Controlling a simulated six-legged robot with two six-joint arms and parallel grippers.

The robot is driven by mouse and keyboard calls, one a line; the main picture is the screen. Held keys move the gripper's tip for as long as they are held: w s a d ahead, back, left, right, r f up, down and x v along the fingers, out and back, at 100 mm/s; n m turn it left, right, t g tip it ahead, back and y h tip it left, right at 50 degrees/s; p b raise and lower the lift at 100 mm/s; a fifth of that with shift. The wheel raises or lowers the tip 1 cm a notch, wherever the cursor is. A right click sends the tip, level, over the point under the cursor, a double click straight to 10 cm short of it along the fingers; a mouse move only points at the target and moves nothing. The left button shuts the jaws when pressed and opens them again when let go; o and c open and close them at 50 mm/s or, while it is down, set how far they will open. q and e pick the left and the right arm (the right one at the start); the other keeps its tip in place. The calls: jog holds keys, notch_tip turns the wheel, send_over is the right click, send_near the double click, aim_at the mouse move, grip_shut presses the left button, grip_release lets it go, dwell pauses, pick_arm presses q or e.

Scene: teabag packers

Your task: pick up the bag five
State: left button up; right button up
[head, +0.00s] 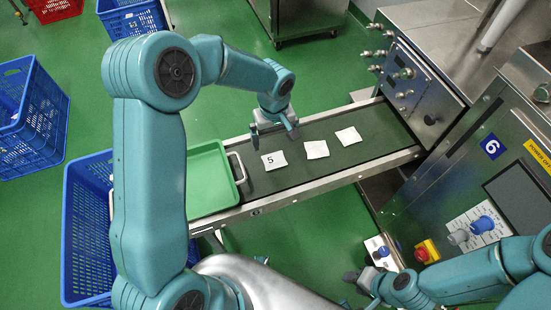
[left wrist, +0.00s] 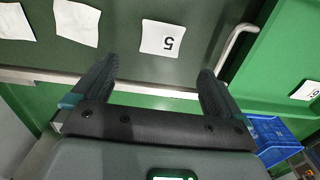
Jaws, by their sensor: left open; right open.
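The bag five (head: 273,161) is a white square packet marked 5, lying flat on the dark green conveyor belt (head: 300,178). It also shows in the left wrist view (left wrist: 161,38), ahead of the fingertips and roughly centred between them. My left gripper (head: 275,137) is open and empty above the belt, just beyond the bag in the head view and apart from it. My right gripper (head: 363,280) is open and empty at the lower right, away from the belt, near the machine's front.
Two plain white bags (head: 316,149) (head: 348,136) lie to the right of bag five. A green tray (head: 212,172) with a metal handle is at the belt's left end. The numbered machine (head: 480,180) bounds the right side.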

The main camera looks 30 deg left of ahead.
aim_at(274, 159)
pick_arm(q)
jog(key=f, duration=0.3)
jog(key=shift+s, duration=0.25)
jog(key=shift+w+f, duration=0.15)
jog(key=shift+f, duration=0.5)
notch_tip(274, 159, down, 5)
jog(key=shift+d+r, duration=0.1)
jog(key=shift+s, duration=0.2)
jog(key=c, duration=1.1)
